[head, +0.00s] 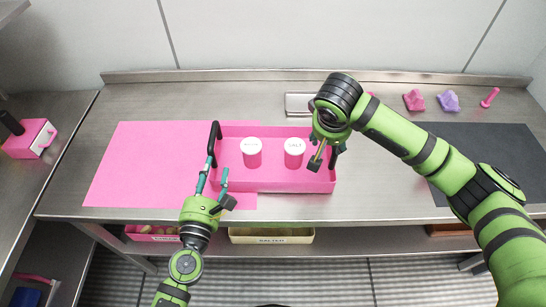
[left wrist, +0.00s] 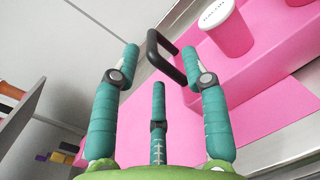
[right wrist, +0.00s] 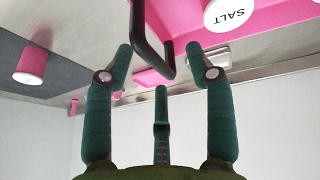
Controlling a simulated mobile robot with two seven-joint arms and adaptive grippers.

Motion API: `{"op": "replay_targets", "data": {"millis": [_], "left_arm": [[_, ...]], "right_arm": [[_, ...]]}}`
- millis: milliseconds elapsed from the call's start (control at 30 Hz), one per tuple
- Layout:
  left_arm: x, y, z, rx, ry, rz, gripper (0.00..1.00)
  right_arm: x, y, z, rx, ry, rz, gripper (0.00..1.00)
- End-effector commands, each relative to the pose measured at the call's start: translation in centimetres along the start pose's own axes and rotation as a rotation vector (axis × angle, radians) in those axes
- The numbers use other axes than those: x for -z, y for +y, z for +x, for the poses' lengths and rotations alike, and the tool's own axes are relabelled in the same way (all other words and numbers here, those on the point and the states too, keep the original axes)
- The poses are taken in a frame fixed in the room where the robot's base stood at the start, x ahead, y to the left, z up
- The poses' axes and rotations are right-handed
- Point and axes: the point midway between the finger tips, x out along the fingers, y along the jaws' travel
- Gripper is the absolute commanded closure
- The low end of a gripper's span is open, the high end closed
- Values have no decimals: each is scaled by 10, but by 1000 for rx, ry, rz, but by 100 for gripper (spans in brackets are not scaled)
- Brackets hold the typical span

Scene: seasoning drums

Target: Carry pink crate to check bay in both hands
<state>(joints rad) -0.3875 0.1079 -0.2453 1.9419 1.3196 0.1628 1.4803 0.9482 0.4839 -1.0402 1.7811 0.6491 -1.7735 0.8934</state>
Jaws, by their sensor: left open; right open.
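The pink crate (head: 275,183) stands mid-counter, its left part over the pink mat's right edge. It holds two pink drums with white lids, a left drum (head: 252,158) and a right drum (head: 294,159) marked SALT. My left gripper (head: 212,178) is open near the crate's left black handle (head: 214,140); in the left wrist view the handle (left wrist: 160,52) shows between and beyond the fingertips. My right gripper (head: 325,157) is open at the crate's right end. In the right wrist view the right handle (right wrist: 152,45) shows between the fingertips; the gripper mostly hides it in the head view.
The pink mat (head: 135,165) lies left, a dark mat (head: 490,150) right; neither carries a readable bay label. A pink drum (right wrist: 32,65) shows by the dark mat. A metal tray (head: 297,103) and small pink and purple pieces (head: 448,100) lie behind. Bins sit below.

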Motion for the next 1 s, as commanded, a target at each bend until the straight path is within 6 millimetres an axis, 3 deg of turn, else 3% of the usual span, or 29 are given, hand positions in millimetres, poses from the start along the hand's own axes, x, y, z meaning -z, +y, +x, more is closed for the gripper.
{"op": "replay_targets", "data": {"millis": [167, 567, 733, 1000], "left_arm": [[14, 13, 1, -82, 34, -144, 55], [14, 15, 5, -89, 35, -154, 55], [15, 17, 26, -90, 35, -155, 55], [16, 21, 78, -88, 34, -153, 55]], "right_arm": [[16, 19, -7, -53, 4, 46, 45], [16, 19, -5, -54, 4, 49, 45], [16, 20, 6, -54, 3, 49, 45], [16, 22, 37, -55, 3, 49, 45]]}}
